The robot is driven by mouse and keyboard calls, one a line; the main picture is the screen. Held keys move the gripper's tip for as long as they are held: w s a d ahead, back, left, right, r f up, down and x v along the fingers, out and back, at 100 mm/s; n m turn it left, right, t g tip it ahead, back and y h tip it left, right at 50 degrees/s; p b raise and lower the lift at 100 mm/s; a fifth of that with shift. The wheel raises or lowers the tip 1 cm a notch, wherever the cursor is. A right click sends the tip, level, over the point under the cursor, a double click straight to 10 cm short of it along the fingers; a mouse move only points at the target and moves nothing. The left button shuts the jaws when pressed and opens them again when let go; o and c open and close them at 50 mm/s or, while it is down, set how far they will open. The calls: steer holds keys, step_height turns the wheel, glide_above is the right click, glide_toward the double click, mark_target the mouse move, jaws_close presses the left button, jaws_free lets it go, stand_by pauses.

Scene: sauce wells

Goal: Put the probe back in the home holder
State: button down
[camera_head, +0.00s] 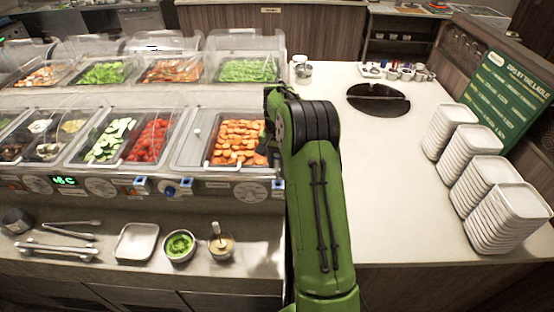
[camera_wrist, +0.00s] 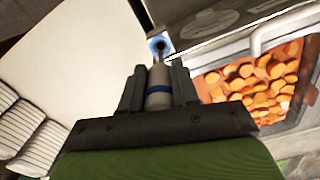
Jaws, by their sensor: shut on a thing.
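In the wrist view my gripper (camera_wrist: 158,82) is shut on the probe (camera_wrist: 157,97), a grey cylinder with a blue band and a narrow front end. The probe points away from me toward a blue ring-shaped holder (camera_wrist: 153,44) with a dark centre. Its narrow end overlaps the holder's near edge in the picture; I cannot tell if they touch. The holder sits beside the edge of the food counter. In the head view my green arm hides the probe and most of my gripper, beside the pan of orange carrot pieces (camera_head: 238,140).
Small blue fittings (camera_head: 141,181) line the counter front at the left. White plate stacks (camera_head: 500,215) stand on the white table at the right, near a dark round inset (camera_head: 378,98). Tongs (camera_head: 57,248), a white dish (camera_head: 137,241) and bowls lie on the front ledge.

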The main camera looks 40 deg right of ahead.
steer(key=shift+f+b, duration=0.35)
steer(key=shift+f, duration=0.55)
steer(key=shift+f, duration=0.2)
steer(key=shift+f, duration=0.15)
steer(key=shift+f+b, duration=0.95)
steer(key=shift+f, duration=0.2)
steer(key=shift+f, duration=0.1)
steer(key=shift+f+b, duration=0.9)
steer(key=shift+f, duration=0.35)
